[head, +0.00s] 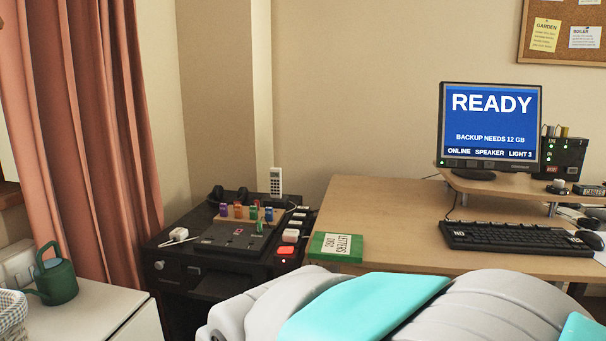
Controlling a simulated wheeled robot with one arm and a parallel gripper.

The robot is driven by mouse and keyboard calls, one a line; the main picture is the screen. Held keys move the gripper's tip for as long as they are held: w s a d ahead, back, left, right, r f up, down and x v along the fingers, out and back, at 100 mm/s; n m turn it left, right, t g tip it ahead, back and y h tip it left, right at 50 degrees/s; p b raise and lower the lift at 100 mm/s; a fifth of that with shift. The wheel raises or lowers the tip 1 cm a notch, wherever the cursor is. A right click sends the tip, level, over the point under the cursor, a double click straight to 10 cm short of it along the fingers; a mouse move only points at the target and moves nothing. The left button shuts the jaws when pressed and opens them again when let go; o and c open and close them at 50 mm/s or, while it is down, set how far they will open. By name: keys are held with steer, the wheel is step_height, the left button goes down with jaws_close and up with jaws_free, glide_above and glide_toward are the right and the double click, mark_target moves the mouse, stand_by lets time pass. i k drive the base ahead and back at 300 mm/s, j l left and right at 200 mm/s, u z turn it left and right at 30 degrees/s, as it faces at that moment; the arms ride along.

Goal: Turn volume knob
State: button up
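No control here can be read as the volume knob. A small dark round piece (558,186) with a lighter top sits on the monitor riser, right of the monitor (489,125); it may be a knob. A round knob-like part (158,265) is on the front of the black cabinet (190,284) at the left. The monitor reads READY, BACKUP NEEDS 12 GB, ONLINE, SPEAKER, LIGHT 3. My gripper is not in view; grey and teal parts of my own body fill the bottom centre and right.
The wooden desk (400,215) holds a black keyboard (515,238), a mouse (589,240) and a green LETTERS 2000 book (336,247). A green watering can (55,277) stands on the white cabinet.

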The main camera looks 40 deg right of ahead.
mark_target(558, 183)
steer(key=z, duration=2.7)
